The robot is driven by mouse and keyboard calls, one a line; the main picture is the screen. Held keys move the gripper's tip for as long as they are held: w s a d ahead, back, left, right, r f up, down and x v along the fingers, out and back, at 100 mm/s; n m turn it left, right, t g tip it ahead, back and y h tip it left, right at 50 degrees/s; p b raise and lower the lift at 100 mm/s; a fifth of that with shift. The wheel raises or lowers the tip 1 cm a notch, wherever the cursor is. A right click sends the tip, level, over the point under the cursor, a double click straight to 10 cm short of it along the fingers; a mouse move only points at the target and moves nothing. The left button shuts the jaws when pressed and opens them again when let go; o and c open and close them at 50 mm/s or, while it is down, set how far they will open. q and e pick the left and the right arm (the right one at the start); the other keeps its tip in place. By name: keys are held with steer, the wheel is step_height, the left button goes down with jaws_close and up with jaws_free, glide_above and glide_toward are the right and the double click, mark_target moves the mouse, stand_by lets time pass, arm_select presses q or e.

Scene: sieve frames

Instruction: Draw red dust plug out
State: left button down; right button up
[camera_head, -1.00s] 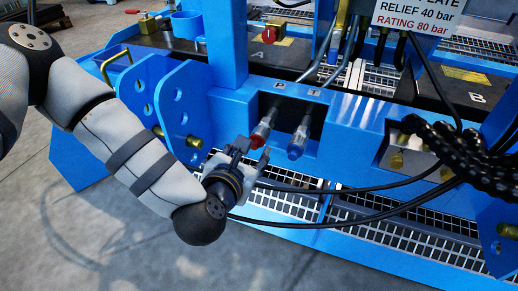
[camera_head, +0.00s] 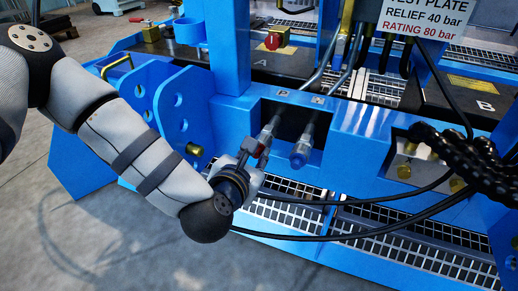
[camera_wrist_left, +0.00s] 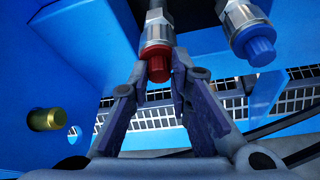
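The red dust plug (camera_wrist_left: 157,66) caps the lower end of the left hose fitting, under the mark P, in a recess of the blue frame. My left gripper (camera_wrist_left: 160,72) has one finger on each side of the plug. Its fingertips are close to the plug, and I cannot tell whether both touch it. In the head view my left gripper (camera_head: 257,150) hides most of the red plug. A blue dust plug (camera_head: 297,160) caps the fitting to the right; it also shows in the left wrist view (camera_wrist_left: 256,46). My right gripper is out of view.
The blue frame (camera_head: 350,130) surrounds the recess on both sides. A brass pin (camera_wrist_left: 45,119) stands out on the left. Black hoses (camera_head: 345,237) run below over metal grating (camera_head: 385,238). A black bundle (camera_head: 455,150) hangs at the right.

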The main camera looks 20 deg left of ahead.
arm_select(q)
steer(key=shift+a+r, duration=0.15)
steer(key=s+p, duration=0.1)
steer(key=s, duration=0.2)
steer(key=shift+s+p, duration=0.25)
steer(key=shift+p, duration=0.15)
stand_by(0.4)
